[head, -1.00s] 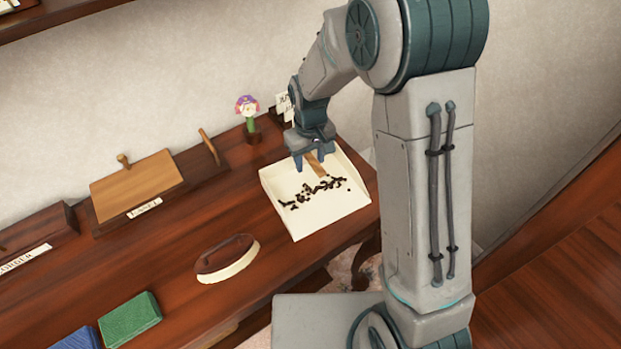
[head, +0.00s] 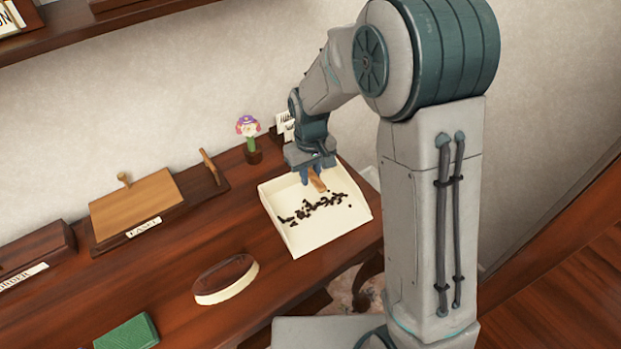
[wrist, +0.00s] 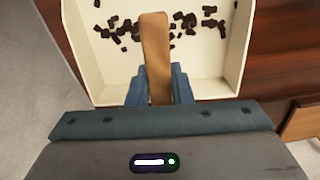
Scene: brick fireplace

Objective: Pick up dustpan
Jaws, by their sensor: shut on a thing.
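The dustpan is a cream, shallow pan (head: 327,236) with a wooden handle (head: 318,184). It lies at the right end of the dark wooden table, with several dark bits scattered in it. My gripper (head: 313,178) is at the pan's back part, shut on the handle. In the wrist view the dustpan (wrist: 90,85) fills the top, and its wooden handle (wrist: 156,55) runs down between the fingers of my gripper (wrist: 159,90). The handle's lower end is hidden by the gripper. I cannot tell any gap between the pan and the table.
A brown brush with pale bristles (head: 225,279) lies left of the dustpan. A flower figure (head: 249,140) and a card holder (head: 284,126) stand behind it. A wooden board on a labelled base (head: 133,204), a dark box (head: 34,255) and a green block (head: 127,333) are further left.

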